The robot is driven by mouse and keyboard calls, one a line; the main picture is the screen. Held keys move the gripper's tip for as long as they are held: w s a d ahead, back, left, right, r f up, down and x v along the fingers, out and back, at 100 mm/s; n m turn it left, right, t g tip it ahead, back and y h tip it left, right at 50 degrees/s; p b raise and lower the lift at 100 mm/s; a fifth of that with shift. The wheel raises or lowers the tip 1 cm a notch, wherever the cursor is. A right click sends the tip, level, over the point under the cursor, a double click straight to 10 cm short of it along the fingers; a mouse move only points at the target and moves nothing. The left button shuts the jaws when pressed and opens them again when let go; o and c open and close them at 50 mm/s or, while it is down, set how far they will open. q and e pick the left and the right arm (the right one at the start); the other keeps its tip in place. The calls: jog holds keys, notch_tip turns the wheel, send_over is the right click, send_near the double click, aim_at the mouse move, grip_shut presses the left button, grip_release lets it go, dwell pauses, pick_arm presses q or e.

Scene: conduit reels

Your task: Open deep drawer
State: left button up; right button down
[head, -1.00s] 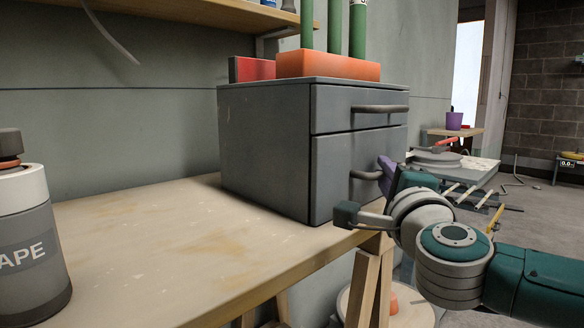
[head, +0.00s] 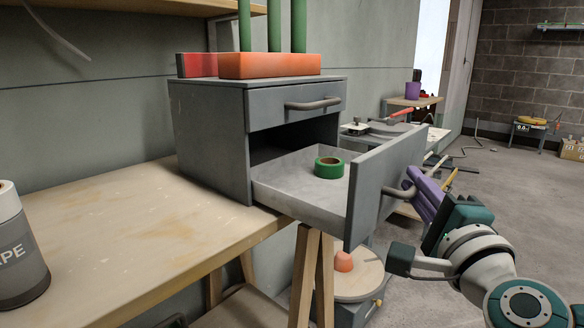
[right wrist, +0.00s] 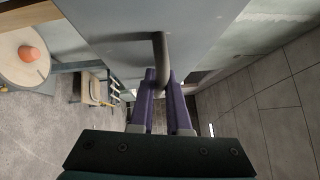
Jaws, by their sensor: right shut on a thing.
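The grey drawer cabinet (head: 210,130) stands on the wooden workbench. Its lower, deep drawer (head: 365,200) is pulled well out, past the bench edge, and its inside shows. A roll of green tape (head: 329,168) lies in it. The shallow top drawer (head: 300,104) is closed. My right gripper (head: 412,190), with purple fingers, is shut on the deep drawer's handle (head: 397,192). In the right wrist view the handle (right wrist: 161,55) runs between the two fingers (right wrist: 163,90). My left gripper is not in view.
An orange block (head: 270,65) with green posts and a red box sit on the cabinet. A tape-labelled container (head: 20,255) stands at the left of the bench (head: 130,230). A round wooden-topped reel (head: 350,283) is below the drawer. Open floor (head: 500,200) lies to the right.

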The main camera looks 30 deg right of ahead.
jog(key=shift+s+d, duration=0.1)
jog(key=shift+s, duration=0.2)
jog(key=c, duration=1.2)
grip_release()
jog(key=shift+o, duration=0.2)
jog(key=p+v, duration=0.1)
jog(key=v, duration=0.9)
